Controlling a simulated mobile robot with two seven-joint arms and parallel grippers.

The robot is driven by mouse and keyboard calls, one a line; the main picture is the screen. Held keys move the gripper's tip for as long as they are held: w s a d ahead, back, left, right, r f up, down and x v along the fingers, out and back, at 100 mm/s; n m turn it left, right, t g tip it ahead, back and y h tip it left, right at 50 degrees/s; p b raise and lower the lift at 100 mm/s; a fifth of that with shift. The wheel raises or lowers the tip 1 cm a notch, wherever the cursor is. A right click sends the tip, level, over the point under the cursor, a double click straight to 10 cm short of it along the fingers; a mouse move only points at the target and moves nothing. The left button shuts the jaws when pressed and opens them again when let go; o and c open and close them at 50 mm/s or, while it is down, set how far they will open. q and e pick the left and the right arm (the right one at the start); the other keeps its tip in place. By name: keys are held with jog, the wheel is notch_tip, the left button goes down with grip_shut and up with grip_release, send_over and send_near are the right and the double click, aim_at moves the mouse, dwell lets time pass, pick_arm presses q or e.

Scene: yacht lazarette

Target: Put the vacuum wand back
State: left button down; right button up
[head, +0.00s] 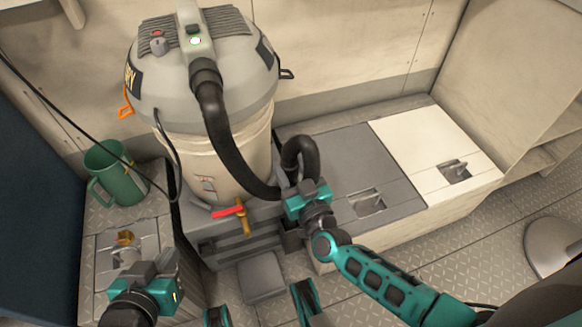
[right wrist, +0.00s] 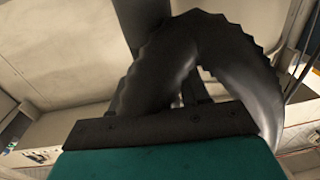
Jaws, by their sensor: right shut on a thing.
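A grey and cream drum vacuum (head: 235,130) stands at the back left. Its black hose (head: 222,135) drops from the head, runs right and bends in a loop beside my right gripper (head: 303,192). That gripper is shut at the hose's end, on what looks like the vacuum wand; the held part is mostly hidden by the jaws. In the right wrist view the hose (right wrist: 185,55) arches close behind a dark bar and teal gripper part.
A green mug (head: 115,175) stands on the left locker. A red-handled brass valve (head: 240,215) sits at the vacuum's base. A grey locker lid (head: 345,165) and a white lid (head: 430,145) with recessed latches lie to the right, their tops clear. A shelf is far right.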

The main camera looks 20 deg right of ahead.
jog(key=shift+r, duration=0.1)
jog(key=o, duration=1.1)
pick_arm(q)
jog(key=shift+r, duration=0.1)
jog(key=shift+r, duration=0.1)
pick_arm(e)
jog(key=shift+s, duration=0.15)
